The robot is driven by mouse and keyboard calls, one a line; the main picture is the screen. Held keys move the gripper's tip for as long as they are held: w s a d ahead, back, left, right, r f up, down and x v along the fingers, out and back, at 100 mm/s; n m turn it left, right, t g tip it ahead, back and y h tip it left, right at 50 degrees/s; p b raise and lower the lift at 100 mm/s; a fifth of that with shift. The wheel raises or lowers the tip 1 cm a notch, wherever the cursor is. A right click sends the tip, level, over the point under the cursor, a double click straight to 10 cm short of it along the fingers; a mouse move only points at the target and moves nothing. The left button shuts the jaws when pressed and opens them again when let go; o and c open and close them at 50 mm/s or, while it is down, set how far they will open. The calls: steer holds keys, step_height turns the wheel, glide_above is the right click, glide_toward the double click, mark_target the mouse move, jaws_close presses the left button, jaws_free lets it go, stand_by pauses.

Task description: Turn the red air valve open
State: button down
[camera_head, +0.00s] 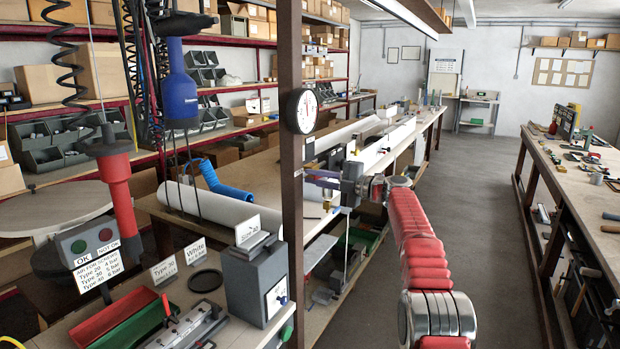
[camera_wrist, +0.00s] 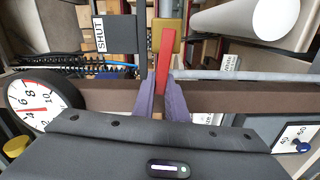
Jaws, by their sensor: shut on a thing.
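The red air valve's handle (camera_wrist: 164,60) is a flat red bar in the wrist view. It runs from a brass-coloured valve body (camera_wrist: 178,27) down between my fingers. My gripper (camera_wrist: 163,84) has purple fingers shut on the handle's near end. A "SHUT" label (camera_wrist: 100,33) sits on a dark plate to the left of the valve. In the head view my gripper (camera_head: 316,179) is beside the dark brown post, at the end of my outstretched arm. The valve cannot be made out there.
A round pressure gauge (camera_head: 302,110) is fixed on the brown post (camera_head: 291,60), close to my gripper; it also shows in the wrist view (camera_wrist: 33,101). A grey box with a dial (camera_head: 256,280) stands below on the bench. The aisle floor (camera_head: 465,190) to the right is clear.

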steer(key=shift+w+d+f, duration=0.15)
steer(key=shift+d+f, duration=0.15)
steer(key=shift+d, duration=0.05)
steer(key=c, duration=2.2)
jaws_free()
steer(key=shift+o, duration=0.6)
steer(key=shift+w, duration=0.1)
steer(key=o, duration=0.3)
steer(key=shift+a+r, duration=0.15)
steer(key=shift+a, duration=0.05)
steer(key=shift+s, duration=0.2)
